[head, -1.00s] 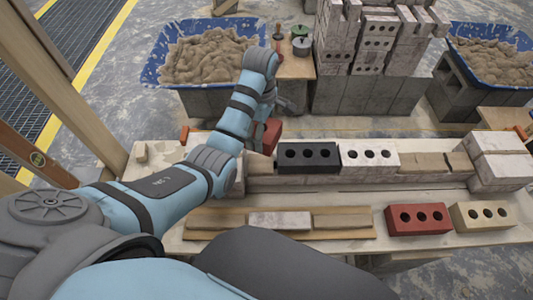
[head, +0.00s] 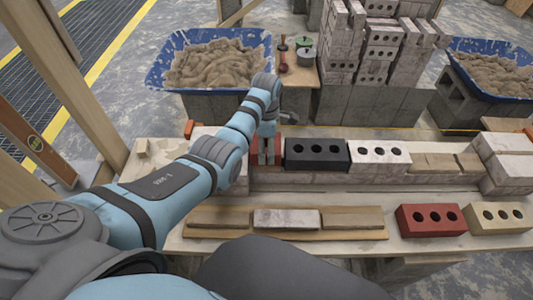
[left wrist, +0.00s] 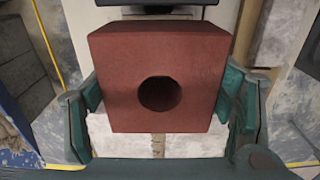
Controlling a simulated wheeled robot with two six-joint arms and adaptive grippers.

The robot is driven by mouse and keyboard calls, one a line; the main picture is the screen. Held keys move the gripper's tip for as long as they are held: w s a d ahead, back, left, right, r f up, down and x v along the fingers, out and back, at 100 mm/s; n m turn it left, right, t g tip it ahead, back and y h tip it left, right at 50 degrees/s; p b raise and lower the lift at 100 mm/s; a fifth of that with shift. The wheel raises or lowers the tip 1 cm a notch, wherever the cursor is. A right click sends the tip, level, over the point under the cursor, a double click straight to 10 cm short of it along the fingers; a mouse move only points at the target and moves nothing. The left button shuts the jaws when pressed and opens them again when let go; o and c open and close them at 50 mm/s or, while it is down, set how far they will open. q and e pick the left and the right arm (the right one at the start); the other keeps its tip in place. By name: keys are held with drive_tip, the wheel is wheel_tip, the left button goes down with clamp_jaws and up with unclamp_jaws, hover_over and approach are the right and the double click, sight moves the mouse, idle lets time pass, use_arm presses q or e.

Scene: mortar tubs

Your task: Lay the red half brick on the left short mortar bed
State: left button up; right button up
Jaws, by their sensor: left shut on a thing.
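The red half brick (head: 262,158) is in my left gripper (head: 265,139), at the left end of the wall course, just left of the black three-hole brick (head: 316,154). In the left wrist view the half brick (left wrist: 160,110) shows one round hole, with a finger of my left gripper (left wrist: 162,100) closed against each side. It looks level and close above or on the wall; I cannot tell whether it touches. The left short mortar bed is hidden beneath it in the head view. My right gripper is out of view.
A white three-hole brick (head: 380,153) stands right of the black one, followed by a bare mortar bed (head: 433,163). A full red brick (head: 430,220) and a cream brick (head: 497,217) lie in front at right. A blue mortar tub (head: 210,87) stands behind.

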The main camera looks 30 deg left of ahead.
use_arm(q)
wheel_tip(320, 180, down, 2)
drive_tip(key=shift+f+b, duration=0.1)
drive_tip(key=shift+b, duration=0.2)
drive_tip(key=shift+w+f, duration=0.15)
drive_tip(key=shift+f, duration=0.1)
drive_tip(key=shift+w, duration=0.1)
drive_tip(key=o, duration=1.5)
drive_tip(key=shift+f, duration=0.1)
drive_tip(key=o, duration=0.4)
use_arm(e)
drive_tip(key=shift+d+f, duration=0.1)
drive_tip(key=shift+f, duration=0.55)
use_arm(q)
drive_tip(key=shift+o, duration=0.2)
wheel_tip(320, 180, up, 12)
drive_tip(key=p, duration=0.4)
drive_tip(key=shift+f, duration=0.1)
drive_tip(key=shift+r, duration=0.35)
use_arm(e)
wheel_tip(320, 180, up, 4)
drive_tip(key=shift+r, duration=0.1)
